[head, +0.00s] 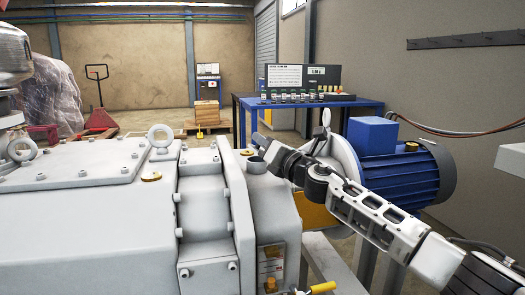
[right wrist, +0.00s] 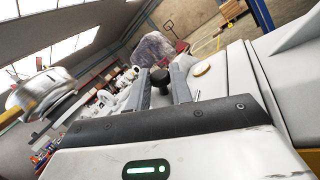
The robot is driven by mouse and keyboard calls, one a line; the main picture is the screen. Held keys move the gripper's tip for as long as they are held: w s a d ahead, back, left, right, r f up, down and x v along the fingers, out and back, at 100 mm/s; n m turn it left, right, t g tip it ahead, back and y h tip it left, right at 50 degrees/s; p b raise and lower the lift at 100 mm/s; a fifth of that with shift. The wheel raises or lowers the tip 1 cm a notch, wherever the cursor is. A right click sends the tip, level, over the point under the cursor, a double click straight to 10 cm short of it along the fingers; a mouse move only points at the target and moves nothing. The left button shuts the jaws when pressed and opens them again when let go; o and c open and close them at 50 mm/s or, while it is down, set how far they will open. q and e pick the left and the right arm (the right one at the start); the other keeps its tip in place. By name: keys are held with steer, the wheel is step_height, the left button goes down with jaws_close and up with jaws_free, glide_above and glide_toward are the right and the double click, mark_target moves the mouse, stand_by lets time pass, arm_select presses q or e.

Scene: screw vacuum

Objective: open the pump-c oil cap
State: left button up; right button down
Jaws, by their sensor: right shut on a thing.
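The large pale grey pump housing (head: 90,200) fills the left and middle of the head view. My right gripper (head: 264,145) is just above and beside this neck. In the right wrist view its two fingers (right wrist: 159,88) are on either side of a black knobbed cap (right wrist: 160,77), and it is shut on that cap. In the head view the fingers mostly hide the cap, and I cannot tell whether it still touches the neck. My left gripper is not in view.
A blue motor (head: 405,175) stands right of the pump, behind my right arm. Lifting eyes (head: 160,137) and a brass plug (head: 151,177) stick up from the housing. A blue bench (head: 300,102) with a display panel (head: 302,77) is behind. Open floor lies beyond the pump.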

steer(key=shift+d+m, duration=0.2)
steer(key=shift+m, duration=0.4)
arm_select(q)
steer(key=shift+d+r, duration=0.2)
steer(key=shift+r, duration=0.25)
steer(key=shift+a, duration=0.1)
arm_select(e)
steer(key=c, duration=1.3)
jaws_free()
steer(key=shift+s+d, duration=0.1)
steer(key=shift+s+d, duration=0.25)
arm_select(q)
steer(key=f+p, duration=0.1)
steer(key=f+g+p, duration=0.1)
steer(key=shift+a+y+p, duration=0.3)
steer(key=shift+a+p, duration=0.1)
arm_select(e)
steer(key=v, duration=1.5)
steer(key=shift+a+f, duration=0.2)
steer(key=shift+f, duration=0.05)
